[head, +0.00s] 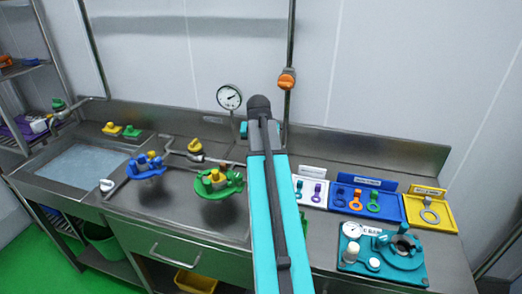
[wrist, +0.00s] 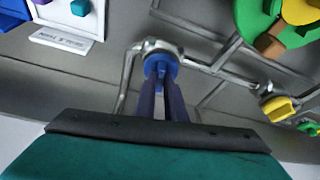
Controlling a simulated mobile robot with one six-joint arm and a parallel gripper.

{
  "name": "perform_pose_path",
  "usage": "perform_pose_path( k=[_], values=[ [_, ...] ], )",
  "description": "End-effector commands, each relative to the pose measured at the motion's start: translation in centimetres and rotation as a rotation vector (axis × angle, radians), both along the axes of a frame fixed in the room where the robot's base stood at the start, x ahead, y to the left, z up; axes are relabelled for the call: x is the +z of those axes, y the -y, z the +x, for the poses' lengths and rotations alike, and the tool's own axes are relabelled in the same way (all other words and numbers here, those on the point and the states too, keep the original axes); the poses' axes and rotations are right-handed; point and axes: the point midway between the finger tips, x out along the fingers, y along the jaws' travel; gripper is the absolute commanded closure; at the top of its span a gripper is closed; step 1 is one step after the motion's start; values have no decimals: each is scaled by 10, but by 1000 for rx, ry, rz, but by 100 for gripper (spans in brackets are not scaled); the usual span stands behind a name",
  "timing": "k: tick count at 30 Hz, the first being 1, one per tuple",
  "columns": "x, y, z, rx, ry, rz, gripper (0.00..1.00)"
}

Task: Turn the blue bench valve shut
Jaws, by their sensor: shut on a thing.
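The blue bench valve (wrist: 160,67) sits on a silver pipe fitting in the wrist view. My gripper (wrist: 161,82) reaches it with two long dark-blue fingers and is shut on its blue handle. The fingers cover part of the handle, so I cannot tell how far it is turned. In the head view my teal arm hides both this valve and the gripper.
A yellow-handled valve (head: 195,146) on the same pipework and a green wheel (head: 232,184) lie left of my arm. A blue wheel (head: 146,172) is farther left. A gauge (head: 229,97) stands behind. Tool trays (head: 444,222) and a teal fixture (head: 350,262) occupy the right.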

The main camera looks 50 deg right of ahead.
Motion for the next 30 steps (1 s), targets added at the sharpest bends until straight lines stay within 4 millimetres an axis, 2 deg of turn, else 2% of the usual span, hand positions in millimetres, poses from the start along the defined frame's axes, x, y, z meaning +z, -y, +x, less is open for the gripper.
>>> perform_pose_path(
  k=[12, 27, 28, 30],
  values=[
    [0, 0, 1, -191, -3, -2, 100],
    [0, 0, 0, -214, -3, -2, 100],
    [0, 0, 0, -214, -3, -2, 86],
    [0, 0, 1, -212, -2, -2, 75]
  ],
)
